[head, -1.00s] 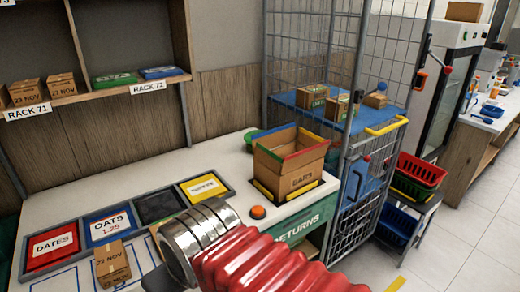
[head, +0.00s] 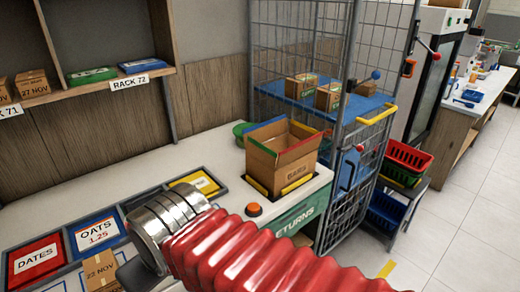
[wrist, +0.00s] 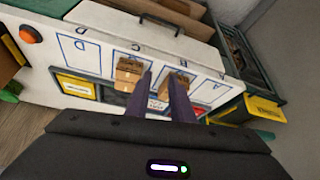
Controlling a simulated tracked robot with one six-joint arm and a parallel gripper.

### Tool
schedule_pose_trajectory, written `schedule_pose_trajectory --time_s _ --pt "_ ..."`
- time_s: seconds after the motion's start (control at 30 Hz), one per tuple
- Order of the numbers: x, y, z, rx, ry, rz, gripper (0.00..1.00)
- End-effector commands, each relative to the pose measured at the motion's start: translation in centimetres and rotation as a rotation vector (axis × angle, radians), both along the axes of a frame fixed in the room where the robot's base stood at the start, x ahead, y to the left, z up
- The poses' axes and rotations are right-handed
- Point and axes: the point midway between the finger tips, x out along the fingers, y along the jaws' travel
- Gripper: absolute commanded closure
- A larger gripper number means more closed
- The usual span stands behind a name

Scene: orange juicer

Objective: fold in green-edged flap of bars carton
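The bars carton (head: 283,160) stands upright and open-topped at the right end of the white counter, between yellow corner guides. Its flaps stand up with coloured edges: green, red and blue can be made out around the opening. My gripper's fingers are hidden in the head view.
An orange button (head: 254,209) sits in front of the carton. Labelled bins, including OATS (head: 97,231), line the counter to the left. A wire cage (head: 300,45) with a blue shelf holding small boxes stands right behind the carton. Two small boxes lie beneath my fingers in the wrist view.

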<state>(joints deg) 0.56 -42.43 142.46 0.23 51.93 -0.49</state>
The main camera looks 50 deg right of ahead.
Motion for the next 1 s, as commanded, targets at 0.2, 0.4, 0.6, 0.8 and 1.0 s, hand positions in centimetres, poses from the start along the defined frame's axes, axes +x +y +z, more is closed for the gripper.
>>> schedule_pose_trajectory --time_s 0.2,0.4,0.6,0.8,1.0 --pt "2.3 -1.6 2.1 0.004 0.03 -0.032 0.79" --pt "5.7 -5.4 5.1 0.019 0.071 -0.077 0.79" --pt "9.0 -10.3 7.6 0.04 0.104 -0.113 0.79" --pt "11.6 -16.2 9.5 0.07 0.126 -0.144 0.79" --pt "13.4 -22.9 10.7 0.103 0.136 -0.167 0.79"
